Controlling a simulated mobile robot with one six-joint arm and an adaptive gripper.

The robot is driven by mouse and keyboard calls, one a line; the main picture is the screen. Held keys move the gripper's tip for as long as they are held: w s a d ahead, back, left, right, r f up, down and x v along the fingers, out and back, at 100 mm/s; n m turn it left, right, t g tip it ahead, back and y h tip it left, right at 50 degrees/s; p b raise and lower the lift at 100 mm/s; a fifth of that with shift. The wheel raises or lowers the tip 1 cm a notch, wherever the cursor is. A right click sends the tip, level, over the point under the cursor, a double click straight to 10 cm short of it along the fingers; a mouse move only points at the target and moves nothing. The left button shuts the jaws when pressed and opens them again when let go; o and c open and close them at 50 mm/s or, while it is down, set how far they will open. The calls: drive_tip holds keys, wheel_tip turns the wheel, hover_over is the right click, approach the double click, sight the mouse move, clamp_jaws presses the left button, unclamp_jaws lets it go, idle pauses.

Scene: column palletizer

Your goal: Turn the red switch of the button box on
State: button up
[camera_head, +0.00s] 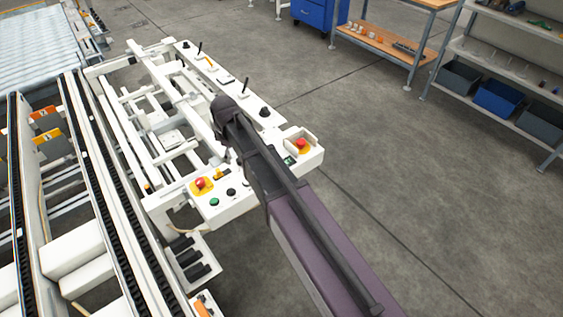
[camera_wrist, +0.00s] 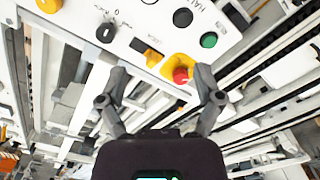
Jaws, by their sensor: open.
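The white button box (camera_head: 238,205) is a panel at the near end of the white frame. A round red knob (camera_head: 200,183) on a yellow base sits at its left end; a red knob on yellow also shows in the wrist view (camera_wrist: 181,75). In the wrist view the red knob is just left of the right fingertip; contact cannot be told.
A green button (camera_head: 214,201) and black knob (camera_head: 231,192) sit near the left red knob. A black selector (camera_wrist: 105,32) shows in the wrist view. White rails and dark conveyor tracks (camera_head: 100,190) lie left. The floor (camera_head: 430,200) is clear right of my arm.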

drive_tip(key=s+d+m, duration=0.3)
drive_tip(key=d+m, duration=0.3)
drive_tip(key=d, duration=1)
drive_tip(key=shift+s+d+f+m+b, duration=0.15)
drive_tip(key=shift+d+f+m+b, duration=0.05)
drive_tip(key=shift+f+m+b, duration=0.2)
drive_tip(key=s+d+m, duration=0.4)
drive_tip(key=d, duration=0.4)
drive_tip(key=s+d+m, duration=0.4)
drive_tip(key=s+d, duration=0.1)
drive_tip(key=d, duration=0.2)
drive_tip(key=shift+d, duration=0.4)
